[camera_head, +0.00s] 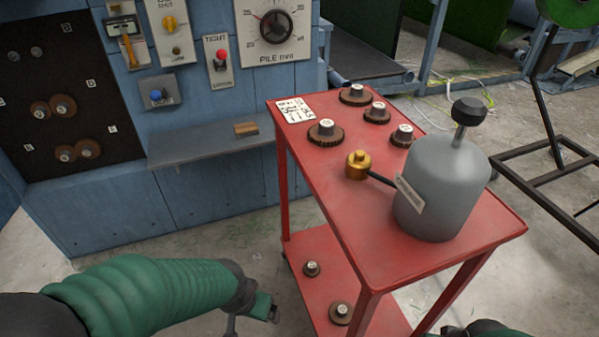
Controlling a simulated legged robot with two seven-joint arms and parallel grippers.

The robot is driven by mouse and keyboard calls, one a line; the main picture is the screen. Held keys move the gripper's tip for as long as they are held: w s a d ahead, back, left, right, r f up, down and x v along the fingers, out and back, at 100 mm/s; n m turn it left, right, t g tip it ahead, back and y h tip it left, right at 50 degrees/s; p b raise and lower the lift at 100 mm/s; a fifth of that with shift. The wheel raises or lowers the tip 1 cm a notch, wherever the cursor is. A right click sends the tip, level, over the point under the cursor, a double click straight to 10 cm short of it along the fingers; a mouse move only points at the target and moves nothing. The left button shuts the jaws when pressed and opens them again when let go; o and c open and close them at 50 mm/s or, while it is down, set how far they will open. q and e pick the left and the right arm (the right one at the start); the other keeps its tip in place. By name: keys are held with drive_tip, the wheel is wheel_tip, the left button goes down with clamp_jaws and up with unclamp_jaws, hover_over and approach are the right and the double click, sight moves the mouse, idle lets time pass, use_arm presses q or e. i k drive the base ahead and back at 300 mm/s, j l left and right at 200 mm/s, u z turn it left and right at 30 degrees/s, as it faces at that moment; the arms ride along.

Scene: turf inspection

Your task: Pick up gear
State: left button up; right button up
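Several dark-brown gears with pale labelled hubs lie on the red cart's top (378,235): a front-left gear (326,132), a back gear (357,95), a middle gear (377,113) and a right gear (402,136). Two more, a small gear (312,268) and a larger gear (340,313), lie on the lower shelf. Further gears (64,106) are mounted in pairs on the dark panel at left. My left gripper (252,315) is low, left of the cart, its fingers apart and empty. Only a dark part of my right arm (485,328) shows at the bottom edge; its fingers are hidden.
A grey canister (440,190) with a black knob stands on the cart, beside a brass fitting (358,165). A grey ledge (205,145) holding a small brown block (246,128) juts from the blue wall. A dark metal frame (540,155) stands right of the cart.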

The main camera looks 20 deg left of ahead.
sight(324, 134)
drive_tip(key=k+u, duration=0.25)
drive_tip(key=u, duration=0.2)
drive_tip(key=k+j+u, duration=0.15)
drive_tip(key=u, duration=0.35)
drive_tip(key=i+l+u, duration=0.15)
drive_tip(key=u, duration=0.3)
drive_tip(key=i+l+u, duration=0.15)
drive_tip(key=l+u, duration=0.15)
drive_tip(key=u, duration=0.15)
drive_tip(key=k+j+z, duration=0.1)
drive_tip(key=k+z, duration=0.15)
drive_tip(key=z, duration=0.15)
drive_tip(key=k+z, duration=0.25)
drive_tip(key=z, duration=0.2)
drive_tip(key=l+z, duration=0.3)
drive_tip(key=k+l, duration=0.05)
drive_tip(key=l, duration=0.05)
